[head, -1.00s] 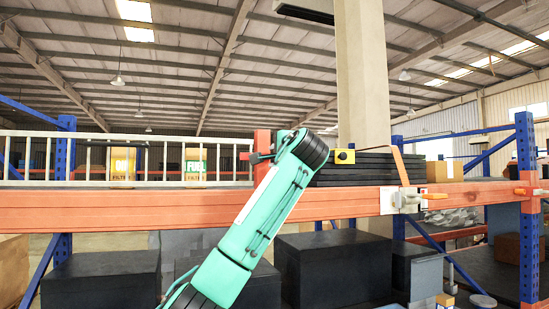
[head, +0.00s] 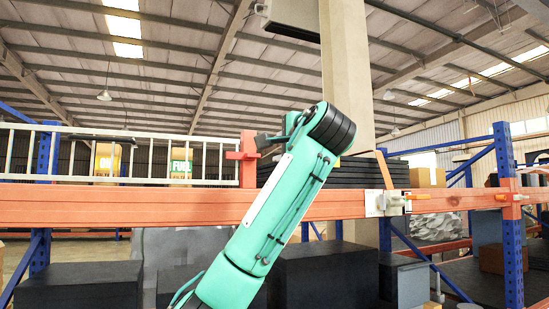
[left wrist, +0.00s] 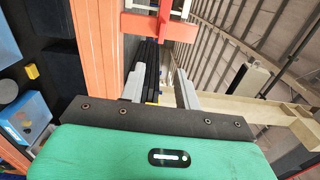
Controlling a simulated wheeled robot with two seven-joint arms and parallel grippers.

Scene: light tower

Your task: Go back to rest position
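My left arm (head: 278,215) is teal and rises from the bottom middle of the head view. Its left gripper (head: 270,140) is partly hidden behind the black wrist joint, close in the picture to the red end bracket (head: 247,158) of the white rail. In the left wrist view the two grey fingers (left wrist: 160,88) stand apart with nothing held between them. A dark stack of plates (left wrist: 151,60) and the orange beam show beyond them. My right gripper is in neither view.
An orange shelf beam (head: 130,205) crosses behind the arm, with blue uprights (head: 507,220). Black boxes (head: 80,288) stand below it. Dark flat plates (head: 375,172) are stacked on the shelf.

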